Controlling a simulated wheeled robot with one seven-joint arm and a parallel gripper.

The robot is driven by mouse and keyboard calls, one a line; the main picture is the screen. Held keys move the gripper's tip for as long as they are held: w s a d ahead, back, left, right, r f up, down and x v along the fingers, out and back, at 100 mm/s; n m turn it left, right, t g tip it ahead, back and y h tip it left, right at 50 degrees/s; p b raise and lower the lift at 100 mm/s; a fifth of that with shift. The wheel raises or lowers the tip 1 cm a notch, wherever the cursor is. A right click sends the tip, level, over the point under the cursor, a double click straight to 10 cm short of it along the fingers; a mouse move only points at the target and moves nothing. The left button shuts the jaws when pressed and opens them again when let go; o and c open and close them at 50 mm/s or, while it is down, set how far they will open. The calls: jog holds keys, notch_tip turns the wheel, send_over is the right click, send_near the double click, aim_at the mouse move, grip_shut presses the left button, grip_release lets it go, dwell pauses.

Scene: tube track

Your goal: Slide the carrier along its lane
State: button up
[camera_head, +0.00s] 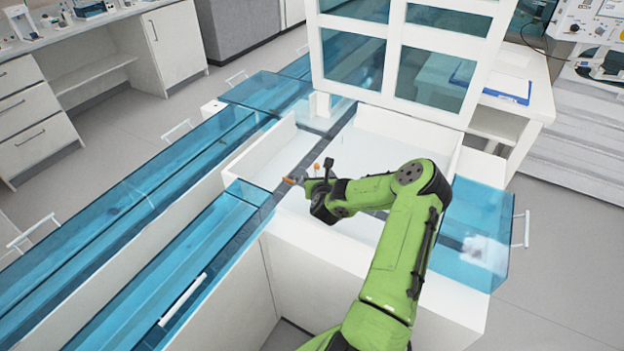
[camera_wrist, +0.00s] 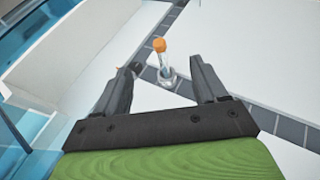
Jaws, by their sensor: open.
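The carrier (camera_wrist: 166,76) is a small grey puck holding an upright clear tube with an orange cap (camera_wrist: 159,45). In the wrist view it stands on the dark segmented lane (camera_wrist: 262,117), near where two strips meet. My gripper (camera_wrist: 166,66) is open, with one dark finger on each side of the carrier and a gap visible to both. In the head view my gripper (camera_head: 312,186) is low over the white deck, with a small orange cap (camera_head: 316,167) close by. The puck itself is too small or hidden to make out there.
Blue transparent covers (camera_head: 130,215) flank the lane on the left. A low white wall (camera_head: 268,147) bounds the open deck. A white-framed glass screen (camera_head: 400,55) stands behind it. Another blue cover (camera_head: 475,235) lies to the right of my arm.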

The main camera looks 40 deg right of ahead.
notch_tip(320, 180, down, 9)
jog(key=b, duration=0.5)
jog(key=b+x, duration=0.1)
jog(key=x, duration=0.3)
jog(key=b+x, duration=0.1)
jog(key=x, duration=0.2)
jog(key=shift+w+d+r+b, duration=0.15)
jog(key=shift+r+b, duration=0.15)
jog(key=c, duration=1.1)
jog(key=shift+c, duration=0.2)
